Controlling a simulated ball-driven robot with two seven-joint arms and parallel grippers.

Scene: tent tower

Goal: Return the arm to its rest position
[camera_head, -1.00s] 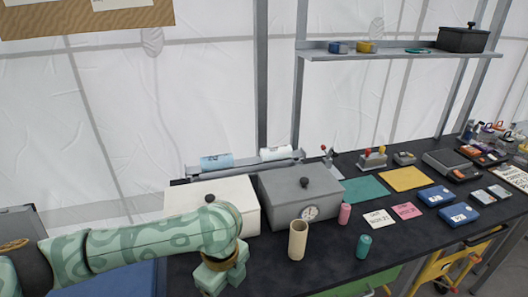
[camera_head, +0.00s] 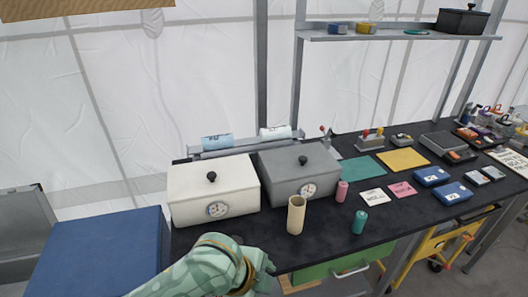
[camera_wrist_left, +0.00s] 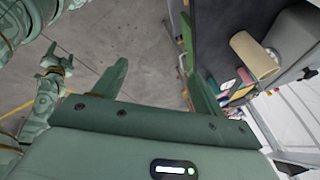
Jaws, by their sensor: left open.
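My left arm comes in from the bottom left of the head view, with its wrist low at the table's front edge. Its fingers are not clear there. In the left wrist view my left gripper (camera_wrist_left: 158,88) is open, its two fingers wide apart with only grey floor between them. It holds nothing. My other arm shows at the left of the wrist view, with what looks like the right gripper (camera_wrist_left: 55,62) at its end, too small to tell its state.
The black table (camera_head: 330,235) carries a white box (camera_head: 190,195), a grey box (camera_head: 290,170), a beige tube (camera_head: 296,215) and a teal cylinder (camera_head: 360,222) near the front. A blue block (camera_head: 100,250) stands at the left. Open floor lies below the gripper.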

